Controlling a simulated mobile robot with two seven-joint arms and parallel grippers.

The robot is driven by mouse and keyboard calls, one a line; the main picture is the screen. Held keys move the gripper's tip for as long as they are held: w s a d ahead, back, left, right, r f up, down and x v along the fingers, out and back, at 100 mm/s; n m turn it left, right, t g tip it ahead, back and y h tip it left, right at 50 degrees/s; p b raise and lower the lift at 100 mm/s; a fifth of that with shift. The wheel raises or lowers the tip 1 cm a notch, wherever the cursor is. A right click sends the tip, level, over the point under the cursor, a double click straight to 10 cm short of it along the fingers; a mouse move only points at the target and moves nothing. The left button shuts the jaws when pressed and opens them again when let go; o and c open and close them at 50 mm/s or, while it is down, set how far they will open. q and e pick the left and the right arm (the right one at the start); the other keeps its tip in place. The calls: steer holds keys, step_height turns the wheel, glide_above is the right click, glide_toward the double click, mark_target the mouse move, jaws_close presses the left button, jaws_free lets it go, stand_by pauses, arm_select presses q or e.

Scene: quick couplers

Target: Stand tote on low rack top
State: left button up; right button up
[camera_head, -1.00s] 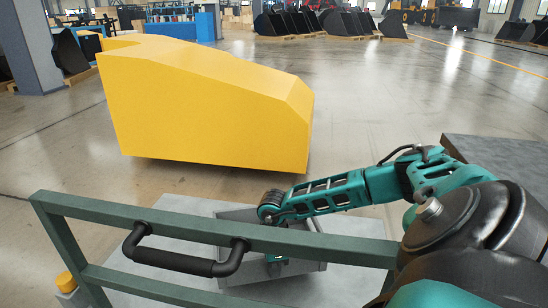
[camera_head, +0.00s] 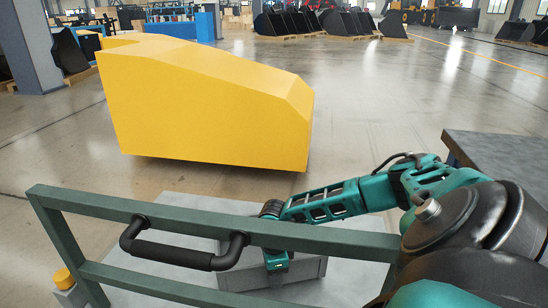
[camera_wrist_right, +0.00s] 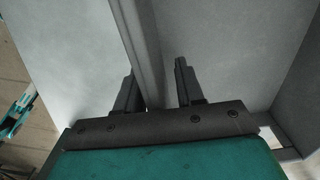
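The grey tote (camera_head: 308,268) shows in the head view behind the green rail, on or just over a light grey flat surface (camera_head: 180,203). The rail hides part of it. My right gripper (camera_head: 277,268) reaches down at the tote. In the right wrist view, the two dark fingers of my right gripper (camera_wrist_right: 157,92) stand on either side of a thin grey tote wall (camera_wrist_right: 140,45). A gap shows between the wall and the right finger, so it looks open. I cannot tell which surface is the low rack top. My left gripper is not in view.
A green rail frame (camera_head: 340,240) with a black handle (camera_head: 180,256) stands in front. A large yellow block (camera_head: 205,105) is beyond the grey surface. A dark tabletop (camera_head: 500,155) is at the right. Open floor (camera_head: 400,100) lies behind.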

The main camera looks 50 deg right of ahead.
steer(key=shift+r, duration=0.15)
arm_select(q)
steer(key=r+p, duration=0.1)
steer(key=p, duration=0.1)
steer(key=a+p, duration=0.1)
steer(key=p, duration=0.1)
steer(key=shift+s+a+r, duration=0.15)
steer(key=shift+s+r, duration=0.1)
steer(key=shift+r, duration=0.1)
arm_select(e)
step_height(320, 180, up, 12)
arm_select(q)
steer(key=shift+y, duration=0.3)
